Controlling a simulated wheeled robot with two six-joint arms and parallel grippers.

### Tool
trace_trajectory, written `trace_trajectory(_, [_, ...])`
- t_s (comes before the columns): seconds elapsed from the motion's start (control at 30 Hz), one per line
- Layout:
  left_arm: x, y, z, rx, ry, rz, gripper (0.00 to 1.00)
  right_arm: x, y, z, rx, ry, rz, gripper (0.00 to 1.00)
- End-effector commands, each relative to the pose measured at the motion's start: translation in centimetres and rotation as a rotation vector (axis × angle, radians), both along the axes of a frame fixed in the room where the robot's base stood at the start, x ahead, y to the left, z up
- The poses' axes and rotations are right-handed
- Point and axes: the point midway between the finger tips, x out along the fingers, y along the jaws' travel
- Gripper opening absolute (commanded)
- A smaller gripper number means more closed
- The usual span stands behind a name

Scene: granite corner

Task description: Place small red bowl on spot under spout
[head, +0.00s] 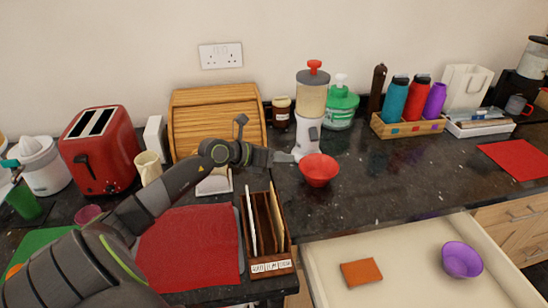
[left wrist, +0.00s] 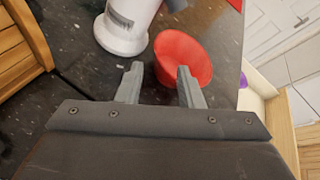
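The bowl also shows in the left wrist view (left wrist: 185,52), right beside the appliance's white base (left wrist: 124,32). My left gripper (head: 288,157) reaches in from the left, its tips close to the bowl's left side. A spout is not clearly visible. My right gripper is not in view.
A wooden divider box (head: 271,268) and red mat (head: 190,250) lie front left. An open drawer (head: 400,290) below the counter holds a purple bowl (head: 462,260) and an orange block (head: 361,272). A bottle crate (head: 408,128) stands at the back. The counter right of the bowl is clear.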

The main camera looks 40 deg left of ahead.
Motion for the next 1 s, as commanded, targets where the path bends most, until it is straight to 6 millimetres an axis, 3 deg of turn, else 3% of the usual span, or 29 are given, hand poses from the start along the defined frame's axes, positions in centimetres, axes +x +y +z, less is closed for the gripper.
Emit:
trace_trajectory(0.3, [-1.8, 0.8, 0.8, -0.001, 0.002, -0.001, 0.34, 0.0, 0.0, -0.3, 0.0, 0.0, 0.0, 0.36])
trace_trajectory(0.87, [-1.8, 0.8, 0.9, -0.001, 0.001, -0.001, 0.34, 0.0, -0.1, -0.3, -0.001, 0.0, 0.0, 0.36])
trace_trajectory(1.0, [-1.8, 0.8, 1.8, 0.0, 0.001, -0.001, 0.34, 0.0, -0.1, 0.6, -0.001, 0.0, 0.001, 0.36])
